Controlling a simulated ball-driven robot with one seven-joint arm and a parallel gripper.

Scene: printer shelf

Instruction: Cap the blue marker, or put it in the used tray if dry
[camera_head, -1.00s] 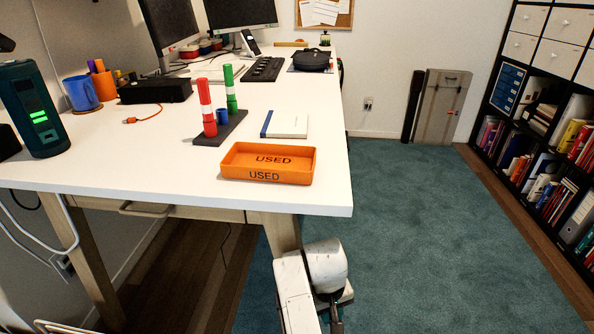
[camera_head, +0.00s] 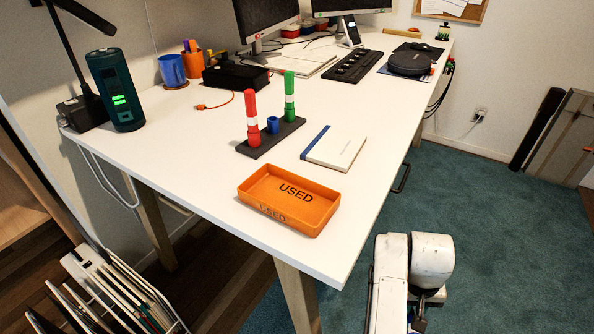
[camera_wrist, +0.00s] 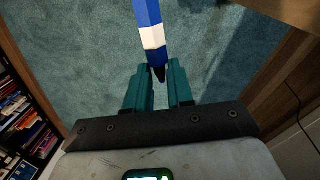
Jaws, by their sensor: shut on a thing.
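In the wrist view my gripper (camera_wrist: 160,72) is shut on the blue marker (camera_wrist: 148,14), which has a white band and a dark end between the teal fingers. Whether that dark end is the nib is unclear. The head view shows my arm beside the desk's front right corner; the marker does not show there. On the desk, a dark holder (camera_head: 257,150) carries an upright red marker (camera_head: 251,108), an upright green marker (camera_head: 289,92) and a short blue cap (camera_head: 272,124) between them. The orange used tray (camera_head: 328,214) stands empty near the desk's front edge.
A white notebook with a blue spine (camera_head: 338,148) lies right of the holder. A dark green speaker-like device (camera_head: 114,88), blue mug (camera_head: 172,70) and black box (camera_head: 234,76) stand at left. A file rack (camera_head: 110,285) is on the floor below.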

